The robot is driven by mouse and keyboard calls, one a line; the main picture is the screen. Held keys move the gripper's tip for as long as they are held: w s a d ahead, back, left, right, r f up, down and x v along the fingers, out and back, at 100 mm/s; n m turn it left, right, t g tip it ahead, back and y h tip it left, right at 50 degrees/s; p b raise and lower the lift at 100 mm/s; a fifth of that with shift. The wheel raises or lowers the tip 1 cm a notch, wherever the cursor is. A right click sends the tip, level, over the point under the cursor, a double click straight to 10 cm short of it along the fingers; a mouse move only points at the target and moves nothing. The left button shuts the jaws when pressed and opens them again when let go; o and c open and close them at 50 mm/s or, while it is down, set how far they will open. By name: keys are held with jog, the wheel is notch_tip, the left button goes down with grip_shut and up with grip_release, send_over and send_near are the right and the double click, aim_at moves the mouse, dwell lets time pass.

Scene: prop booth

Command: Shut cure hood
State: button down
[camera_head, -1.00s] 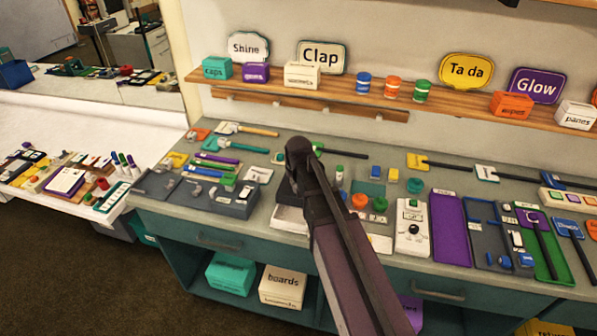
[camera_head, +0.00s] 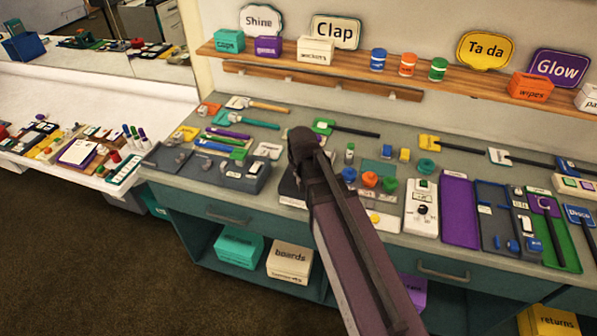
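My arm reaches up from the bottom of the head view, and its dark end (camera_head: 303,146) is over the workbench. My gripper's fingers cannot be made out there, so its opening is not clear. A dark unit with a pale base (camera_head: 290,190) sits on the bench just left of and behind my arm. It may be the cure hood, but my arm hides much of it, and whether a lid is up or down cannot be told. I cannot tell whether my gripper touches it.
Blue, orange and green round pieces (camera_head: 370,180) and a white control box (camera_head: 421,208) stand right of my arm. A grey tray (camera_head: 215,170) and tools lie left. A wooden shelf (camera_head: 460,80) with boxes and signs runs above the bench. The floor at left is clear.

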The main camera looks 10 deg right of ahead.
jog(key=w, duration=0.3)
jog(key=shift+w, duration=0.15)
jog(key=shift+w+r+p, duration=0.25)
jog(key=shift+r+p, duration=0.1)
jog(key=p+v, duration=0.2)
jog(key=shift+s+r, duration=0.25)
jog(key=shift+s, duration=0.05)
jog(key=shift+r+p, duration=0.6)
jog(key=shift+p, duration=0.25)
jog(key=p+v, duration=0.5)
jog(key=shift+s+r, duration=0.25)
jog(key=s+d+f+g+b, duration=0.2)
jog(key=s+d+f, duration=0.1)
jog(key=s, duration=0.3)
jog(key=s+d+f+g+b, duration=0.1)
jog(key=s+d+f+b, duration=0.2)
jog(key=s, duration=0.3)
jog(key=shift+s+d+g, duration=0.3)
jog(key=shift+d+g, duration=0.1)
jog(key=shift+d, duration=0.25)
